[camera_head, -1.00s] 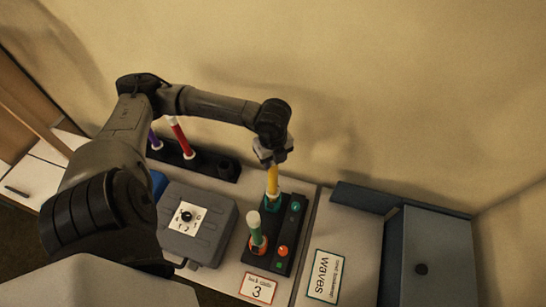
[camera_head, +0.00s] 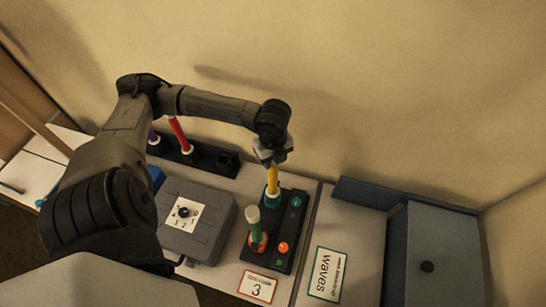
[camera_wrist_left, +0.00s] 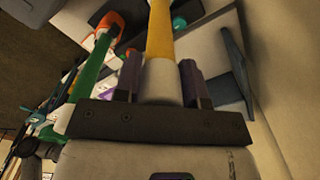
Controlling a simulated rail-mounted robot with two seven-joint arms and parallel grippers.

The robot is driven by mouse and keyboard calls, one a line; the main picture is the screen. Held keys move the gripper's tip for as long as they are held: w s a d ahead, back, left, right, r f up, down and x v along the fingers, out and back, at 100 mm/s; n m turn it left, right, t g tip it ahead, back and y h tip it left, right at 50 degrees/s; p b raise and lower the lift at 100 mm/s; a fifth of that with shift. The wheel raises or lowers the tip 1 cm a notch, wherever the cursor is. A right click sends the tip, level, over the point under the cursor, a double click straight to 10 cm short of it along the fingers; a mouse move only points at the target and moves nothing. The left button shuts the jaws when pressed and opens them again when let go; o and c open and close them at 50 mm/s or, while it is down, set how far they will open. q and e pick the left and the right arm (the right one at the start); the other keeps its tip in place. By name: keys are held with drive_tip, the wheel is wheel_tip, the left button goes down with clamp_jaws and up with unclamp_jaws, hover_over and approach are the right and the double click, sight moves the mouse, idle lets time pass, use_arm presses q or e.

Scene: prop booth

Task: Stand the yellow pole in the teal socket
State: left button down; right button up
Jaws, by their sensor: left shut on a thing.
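The yellow pole (camera_head: 272,179) is upright at the far end of the black socket base (camera_head: 283,251). My left gripper (camera_head: 272,155) is shut on the pole's upper white end, which shows between the fingers in the left wrist view (camera_wrist_left: 160,78). The pole's lower end meets the teal socket (camera_head: 272,201); how deep it sits I cannot tell. My right gripper is not in view.
A green pole (camera_head: 254,226) stands in the orange socket at the near end of the base. A grey box with a dial (camera_head: 199,222) is to the left. A black rack (camera_head: 203,160) with a red pole (camera_head: 180,135) is behind it. A dark blue-grey case (camera_head: 435,252) is at right.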

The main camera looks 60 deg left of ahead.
use_arm(q)
drive_tip(key=c, duration=0.6)
unclamp_jaws()
wheel_tip(320, 180, up, 12)
drive_tip(key=shift+r+b, duration=0.1)
drive_tip(key=shift+b, duration=0.2)
drive_tip(key=shift+r, duration=0.8)
